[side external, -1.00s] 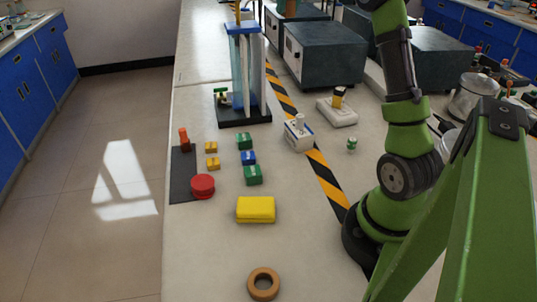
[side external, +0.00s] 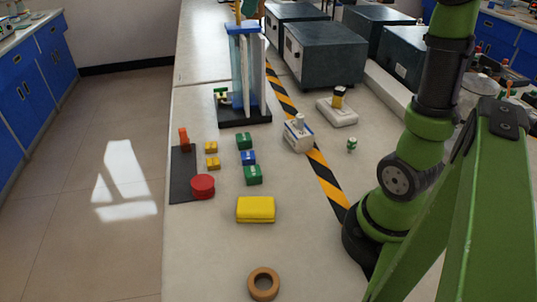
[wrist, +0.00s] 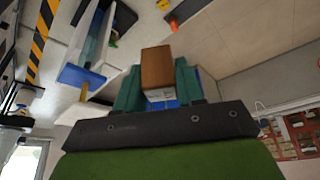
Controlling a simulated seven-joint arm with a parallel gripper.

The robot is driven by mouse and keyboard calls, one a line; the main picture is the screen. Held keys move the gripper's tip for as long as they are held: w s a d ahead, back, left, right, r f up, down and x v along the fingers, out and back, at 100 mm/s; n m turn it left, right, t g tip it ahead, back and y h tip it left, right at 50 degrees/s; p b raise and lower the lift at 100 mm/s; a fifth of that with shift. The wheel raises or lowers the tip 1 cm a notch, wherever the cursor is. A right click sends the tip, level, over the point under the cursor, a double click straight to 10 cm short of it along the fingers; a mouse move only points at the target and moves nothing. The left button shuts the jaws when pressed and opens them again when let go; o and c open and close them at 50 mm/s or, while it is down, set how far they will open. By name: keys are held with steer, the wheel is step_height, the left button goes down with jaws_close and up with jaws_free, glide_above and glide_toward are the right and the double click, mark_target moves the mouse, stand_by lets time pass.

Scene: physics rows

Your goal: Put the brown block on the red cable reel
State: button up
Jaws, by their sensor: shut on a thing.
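The brown block (wrist: 158,66) is between the two teal fingers of my gripper (wrist: 159,78) in the wrist view, and the fingers are shut on it. In the side view, my gripper (side external: 250,8) shows only partly at the top edge, above the blue-topped rack, with a brown piece at its fingers. The red cable reel (side external: 202,183) is a short red cylinder on the table at the left, at the front right corner of a dark mat. It stands well apart from my gripper, toward the camera. Its top is bare.
The blue-topped rack (side external: 243,75) stands tall behind the reel. An orange upright piece (side external: 184,139) stands on the dark mat (side external: 182,165). Small yellow, green and blue blocks lie right of the reel. A yellow block (side external: 256,209) and a brown ring (side external: 263,284) are nearer.

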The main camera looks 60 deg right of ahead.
steer(key=s+a+f+n+g+y, duration=0.1)
steer(key=s+a+f+n+y, duration=0.15)
steer(key=s+a+n, duration=0.8)
steer(key=a+f+m, duration=0.1)
steer(key=f, duration=0.8)
steer(key=a+f+m, duration=0.1)
steer(key=a+f, duration=0.1)
steer(key=f, duration=0.7)
steer(key=a+f+m, duration=0.1)
steer(key=f+m, duration=0.1)
steer(key=f, duration=0.7)
steer(key=shift+s+a+f, duration=0.1)
steer(key=shift+s+a, duration=0.1)
steer(key=shift+a, duration=0.15)
steer(key=shift+w+f, duration=0.1)
steer(key=shift+f, duration=0.15)
glide_toward(196, 182)
steer(key=shift+w+a+f, duration=0.25)
steer(key=shift+a+f, duration=0.15)
steer(key=shift+a, duration=0.05)
steer(key=shift+w+a+f, duration=0.25)
steer(key=shift+a+f, duration=0.15)
steer(key=shift+a, duration=0.1)
steer(key=shift+w+a+f, duration=0.1)
steer(key=shift+w+f, duration=0.1)
steer(key=shift+f, duration=0.7)
steer(key=shift+w+f, duration=0.2)
steer(key=shift+f, duration=0.7)
steer(key=shift+f, duration=0.1)
